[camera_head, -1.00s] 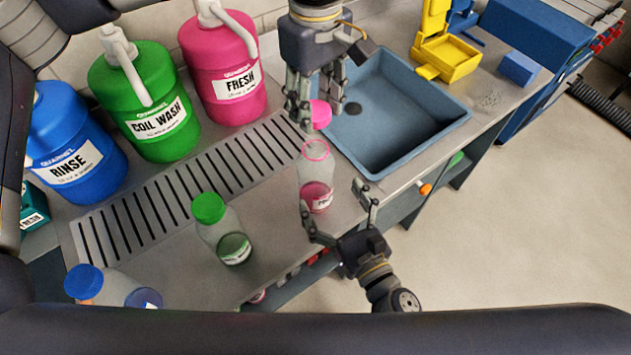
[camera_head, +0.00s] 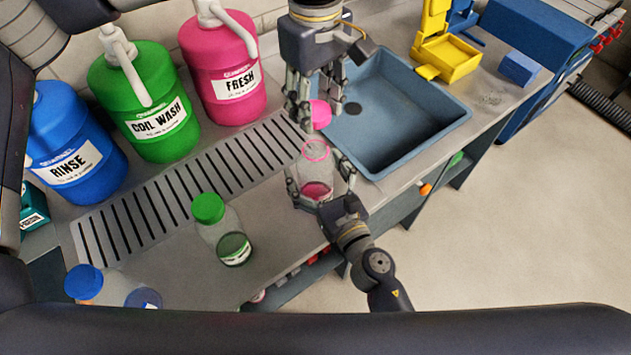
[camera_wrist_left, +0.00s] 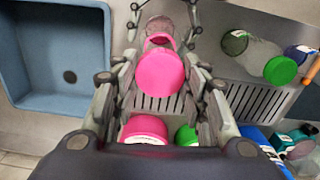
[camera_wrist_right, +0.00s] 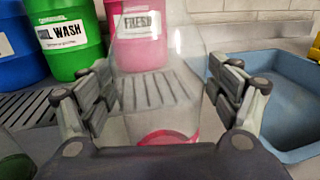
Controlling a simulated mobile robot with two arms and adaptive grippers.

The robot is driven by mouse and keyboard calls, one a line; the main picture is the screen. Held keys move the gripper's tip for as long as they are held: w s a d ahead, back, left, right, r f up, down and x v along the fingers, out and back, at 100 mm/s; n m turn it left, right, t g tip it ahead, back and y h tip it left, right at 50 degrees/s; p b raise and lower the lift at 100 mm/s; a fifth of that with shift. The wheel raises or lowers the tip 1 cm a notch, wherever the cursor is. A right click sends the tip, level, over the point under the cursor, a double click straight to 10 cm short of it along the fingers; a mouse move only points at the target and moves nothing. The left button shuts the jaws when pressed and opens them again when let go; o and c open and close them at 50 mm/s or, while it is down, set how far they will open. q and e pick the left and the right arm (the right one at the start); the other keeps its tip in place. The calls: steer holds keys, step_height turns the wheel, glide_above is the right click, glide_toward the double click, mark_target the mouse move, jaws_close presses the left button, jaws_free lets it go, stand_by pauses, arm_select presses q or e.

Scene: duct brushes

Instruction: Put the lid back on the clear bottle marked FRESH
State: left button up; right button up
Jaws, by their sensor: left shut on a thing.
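The clear bottle (camera_head: 316,170) with a pink neck ring and pink liquid stands upright and uncapped on the counter. Its label is not readable now; it also shows in the right wrist view (camera_wrist_right: 160,95). My left gripper (camera_head: 320,104) is shut on the pink lid (camera_head: 320,115), just above the bottle mouth and slightly toward the back. The lid also shows in the left wrist view (camera_wrist_left: 160,73). My right gripper (camera_head: 322,186) is open, with its fingers on either side of the bottle's body; small gaps seem to show between pads and bottle.
A green-capped bottle (camera_head: 222,230) and a blue-capped bottle (camera_head: 100,288) stand to the left. Large FRESH (camera_head: 225,75), COIL WASH (camera_head: 150,115) and RINSE (camera_head: 70,145) jugs stand behind the slotted drain (camera_head: 190,180). A blue sink (camera_head: 400,110) lies to the right.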

steer(key=c, duration=1.2)
arm_select(q)
steer(key=shift+f, duration=2.5)
steer(key=shift+f, duration=0.85)
steer(key=shift+f, duration=0.5)
